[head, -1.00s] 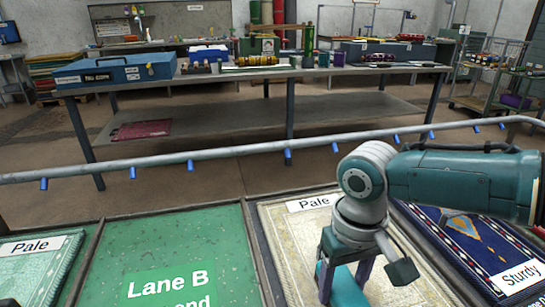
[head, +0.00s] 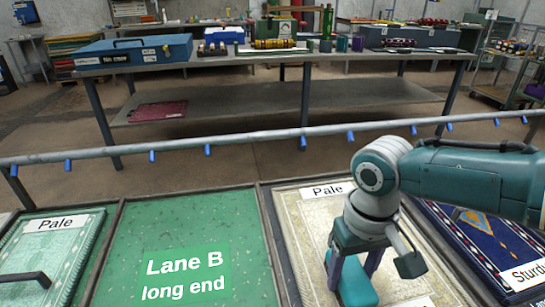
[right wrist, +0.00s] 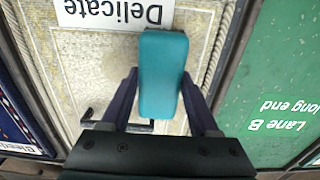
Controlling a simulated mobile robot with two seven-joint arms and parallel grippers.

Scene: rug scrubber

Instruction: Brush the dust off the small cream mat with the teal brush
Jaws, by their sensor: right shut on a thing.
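My right gripper (head: 355,264) is shut on the teal brush (head: 357,286), over the cream mat (head: 312,225) in the head view. In the right wrist view the brush (right wrist: 163,72) sits between the two dark fingers, with the patterned cream mat (right wrist: 95,70) below. The mat carries a "Pale" label (head: 328,191) at its far end and a "Delicate" label (right wrist: 115,12). The brush's underside is hidden, so I cannot tell whether it touches the mat. Dust on the cream mat is too fine to make out. My left gripper is not in view.
A green speckled panel marked "Lane B long end" (head: 195,225) lies left of the cream mat. A pale green mat (head: 50,255) is further left, a dark blue mat (head: 475,235) to the right. A rail (head: 240,140) with blue pegs runs behind, before a workbench (head: 290,92).

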